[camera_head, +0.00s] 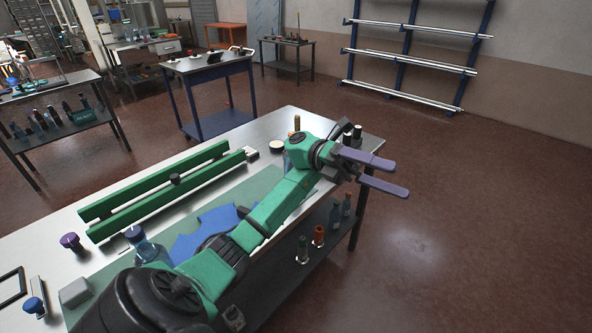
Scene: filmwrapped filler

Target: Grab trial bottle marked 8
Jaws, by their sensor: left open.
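My left gripper (402,178) has two purple fingers spread apart with nothing between them. It hangs past the right end of the metal workbench (273,126), above the floor. A clear bottle with a blue cap (146,247) stands on the bench, partly hidden behind my arm. Several small bottles stand on the lower shelf under the bench, among them a dark one (303,250), an orange one (318,236) and a bluish one (346,204). Dark-capped items show just behind my wrist, partly hidden. No number 8 is readable on any bottle. My right gripper is not in view.
Green rails (160,196) lie along the bench, near a blue cloth-like sheet (212,222). A blue-legged table (208,70) stands behind, and a side table (48,95) with bottles below it stands left. A wall rack (405,50) is at the back right. The right floor is clear.

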